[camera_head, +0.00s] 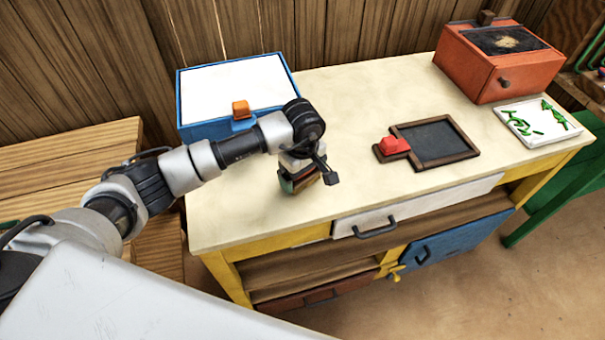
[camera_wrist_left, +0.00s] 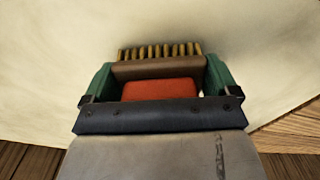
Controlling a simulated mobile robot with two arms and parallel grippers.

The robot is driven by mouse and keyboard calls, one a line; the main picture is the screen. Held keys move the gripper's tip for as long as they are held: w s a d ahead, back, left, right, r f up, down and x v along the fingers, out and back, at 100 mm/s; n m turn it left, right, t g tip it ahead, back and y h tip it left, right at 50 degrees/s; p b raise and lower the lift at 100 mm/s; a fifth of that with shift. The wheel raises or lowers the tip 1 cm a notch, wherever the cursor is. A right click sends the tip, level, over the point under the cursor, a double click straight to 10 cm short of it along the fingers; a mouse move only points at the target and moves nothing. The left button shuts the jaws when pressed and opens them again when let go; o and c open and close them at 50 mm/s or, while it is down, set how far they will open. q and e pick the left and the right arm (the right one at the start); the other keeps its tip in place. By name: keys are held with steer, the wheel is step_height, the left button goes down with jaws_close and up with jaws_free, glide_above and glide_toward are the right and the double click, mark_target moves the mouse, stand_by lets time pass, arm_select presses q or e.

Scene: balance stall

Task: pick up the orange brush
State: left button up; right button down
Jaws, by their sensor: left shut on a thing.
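The orange brush (camera_wrist_left: 160,90) is between the green fingers of my left gripper (camera_wrist_left: 160,85) in the left wrist view. It has an orange-red back, a brown body and a row of yellowish bristles at the far side. The gripper is shut on it. In the head view my left gripper (camera_head: 302,182) is over the front left part of the cream tabletop (camera_head: 360,100), and the brush is mostly hidden by the gripper and wrist. I cannot tell whether the bristles touch the tabletop. My right gripper is not in view.
A blue box with a white top (camera_head: 190,95) stands behind my left arm, with an orange block (camera_head: 241,109) at its front. A dark framed slate (camera_head: 436,141) with a red block (camera_head: 393,146) lies to the right. An orange-red box (camera_head: 480,72) and a white tray (camera_head: 522,138) are farther right.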

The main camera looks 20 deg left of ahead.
arm_select(q)
steer(key=shift+r, duration=0.5)
step_height(320, 180, up, 3)
steer(key=shift+f+b, duration=0.1)
steer(key=shift+b, duration=0.55)
steer(key=d+r+b, duration=0.1)
steer(key=d+r, duration=0.2)
steer(key=d, duration=0.3)
steer(key=w+d+r+b, duration=0.1)
steer(key=d+r+b, duration=0.1)
steer(key=d, duration=0.3)
steer(key=shift+w+d+r, duration=0.2)
steer(key=shift+d+r, duration=0.15)
steer(key=shift+r, duration=0.55)
